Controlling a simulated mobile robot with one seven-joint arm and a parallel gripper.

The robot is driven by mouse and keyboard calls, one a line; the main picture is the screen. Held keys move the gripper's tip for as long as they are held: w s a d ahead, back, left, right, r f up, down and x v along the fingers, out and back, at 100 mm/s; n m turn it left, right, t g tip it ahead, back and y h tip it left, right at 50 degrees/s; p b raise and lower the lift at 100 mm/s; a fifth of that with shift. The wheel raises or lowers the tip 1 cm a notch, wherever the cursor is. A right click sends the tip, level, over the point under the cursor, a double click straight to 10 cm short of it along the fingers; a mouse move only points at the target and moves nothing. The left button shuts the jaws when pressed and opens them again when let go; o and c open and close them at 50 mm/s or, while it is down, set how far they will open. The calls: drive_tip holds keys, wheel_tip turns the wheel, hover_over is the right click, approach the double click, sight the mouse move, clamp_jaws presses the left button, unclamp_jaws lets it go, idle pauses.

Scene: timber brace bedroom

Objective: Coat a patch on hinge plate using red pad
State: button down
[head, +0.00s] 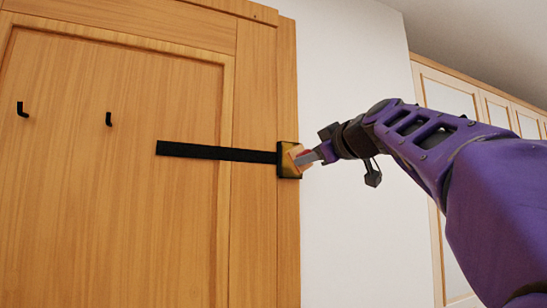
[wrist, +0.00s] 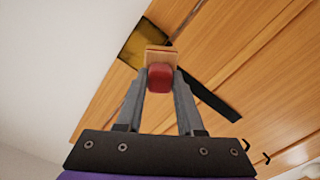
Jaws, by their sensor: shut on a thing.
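The hinge plate (head: 283,172) is a dark-edged, yellowish square at the right edge of the wooden door, at the end of a black strap. In the wrist view, the plate (wrist: 133,50) shows a yellow-brown, blotchy face. My gripper (head: 316,155) is shut on the red pad, a small block with a red part (wrist: 160,77) between the fingers and a tan part (wrist: 158,52) facing the plate. In the head view, the pad (head: 300,157) overlaps the plate's right part and hides some of it. I cannot tell whether pad and plate touch.
The wooden door (head: 120,220) fills the left, with two black hooks (head: 109,118) and the black strap (head: 215,153). A bare white wall (head: 350,70) lies right of it. Wooden cabinets (head: 455,90) stand at the far right, behind my arm.

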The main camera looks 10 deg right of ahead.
sight(291, 161)
drive_tip(key=shift+a, duration=0.15)
drive_tip(key=p+x, duration=0.3)
drive_tip(key=x, duration=0.1)
drive_tip(key=shift+w+r, duration=0.15)
drive_tip(key=shift+w, duration=0.1)
drive_tip(key=shift+w+a+p, duration=0.25)
drive_tip(key=shift+w+p, duration=0.15)
drive_tip(key=shift+w, duration=0.2)
drive_tip(key=shift+p+x, duration=0.3)
drive_tip(key=shift+x, duration=0.65)
idle(0.3)
